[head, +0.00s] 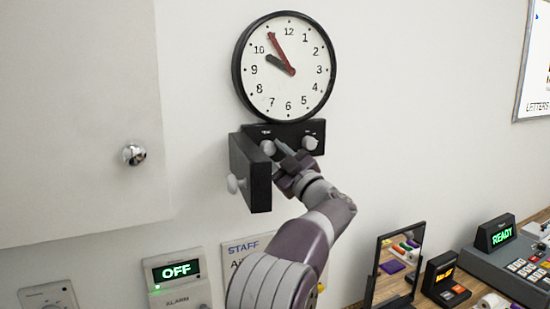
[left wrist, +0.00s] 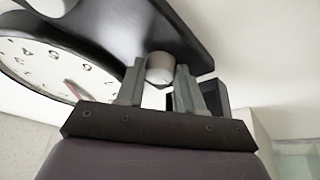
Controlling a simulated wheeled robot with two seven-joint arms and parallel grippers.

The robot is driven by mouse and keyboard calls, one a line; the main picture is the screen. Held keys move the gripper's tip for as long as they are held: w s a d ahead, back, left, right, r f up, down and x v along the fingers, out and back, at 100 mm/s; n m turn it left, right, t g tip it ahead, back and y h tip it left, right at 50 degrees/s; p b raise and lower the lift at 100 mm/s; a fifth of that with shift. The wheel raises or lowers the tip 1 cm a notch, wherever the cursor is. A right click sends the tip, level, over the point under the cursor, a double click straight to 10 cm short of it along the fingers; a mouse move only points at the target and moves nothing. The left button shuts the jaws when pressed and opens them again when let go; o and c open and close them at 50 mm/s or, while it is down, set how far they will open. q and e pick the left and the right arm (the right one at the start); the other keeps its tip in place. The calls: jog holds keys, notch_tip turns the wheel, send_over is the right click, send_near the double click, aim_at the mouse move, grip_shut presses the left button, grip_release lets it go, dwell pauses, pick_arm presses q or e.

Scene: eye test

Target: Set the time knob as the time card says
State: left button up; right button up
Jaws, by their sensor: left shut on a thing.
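A round wall clock (head: 312,85) shows a short dark hand near 10 and a long red hand near 11. Part of it also shows in the left wrist view (left wrist: 30,62). Below it is a black panel (head: 288,132) with a left knob (head: 267,148) and a right knob (head: 309,143); their labels are too small to read surely. My left gripper (head: 280,149) is shut on the left knob, seen between its fingers in the left wrist view (left wrist: 160,68). I cannot make out a time card. My right gripper is not in view.
A black door (head: 252,172) stands open left of the panel, close to my left gripper.

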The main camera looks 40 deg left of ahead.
pick_arm(q)
jog(key=shift+r, duration=0.15)
jog(key=o, duration=1)
jog(key=shift+o, duration=0.2)
jog(key=shift+s+d, duration=0.1)
jog(key=b+v, duration=0.6)
jog(key=v, duration=0.6)
jog(key=shift+s+d, duration=0.15)
jog(key=shift+d, duration=0.2)
